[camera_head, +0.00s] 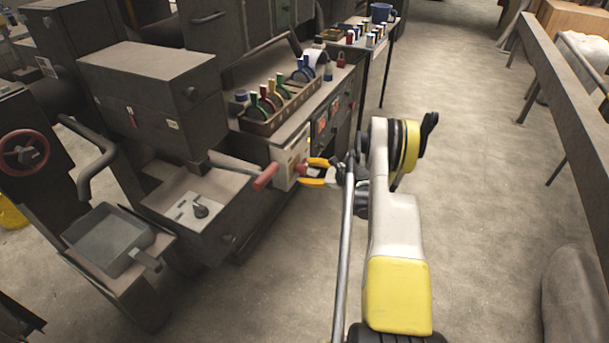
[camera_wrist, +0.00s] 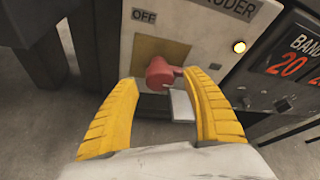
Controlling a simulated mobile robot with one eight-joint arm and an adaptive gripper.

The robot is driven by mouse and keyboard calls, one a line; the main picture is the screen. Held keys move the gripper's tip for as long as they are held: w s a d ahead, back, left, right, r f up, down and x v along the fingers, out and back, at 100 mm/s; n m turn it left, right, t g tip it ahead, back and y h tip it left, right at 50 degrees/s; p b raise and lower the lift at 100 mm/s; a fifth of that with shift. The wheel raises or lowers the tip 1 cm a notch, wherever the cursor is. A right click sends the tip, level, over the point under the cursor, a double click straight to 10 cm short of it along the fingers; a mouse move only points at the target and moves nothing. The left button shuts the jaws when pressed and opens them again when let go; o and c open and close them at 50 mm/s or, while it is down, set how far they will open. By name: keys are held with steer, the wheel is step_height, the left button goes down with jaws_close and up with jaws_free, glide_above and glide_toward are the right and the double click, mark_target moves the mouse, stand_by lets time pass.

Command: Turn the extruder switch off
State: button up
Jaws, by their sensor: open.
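The extruder panel (camera_wrist: 205,25) is cream, with an "OFF" label at its upper left and part of the word "EXTRUDER" showing. A red switch handle (camera_wrist: 160,75) stands out from a tan plate on this panel. A small amber light (camera_wrist: 239,47) glows to its right. My gripper (camera_wrist: 160,95) is open, its two yellow fingers on either side of the red handle; I cannot tell whether they touch it. In the head view my gripper (camera_head: 318,172) is in front of the panel (camera_head: 288,160), with the red switch (camera_head: 301,170) between its yellow fingers.
A red-gripped lever (camera_head: 265,177) juts out left of the panel. A tray (camera_head: 262,125) of coloured items sits on the machine top above. A dark panel (camera_wrist: 295,60) with red numbers is at the right. The floor (camera_head: 480,200) to the right is open.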

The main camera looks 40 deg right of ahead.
steer(key=shift+w+a+f, duration=0.1)
steer(key=shift+w+f, duration=0.1)
steer(key=shift+w, duration=0.4)
steer(key=c, duration=1.2)
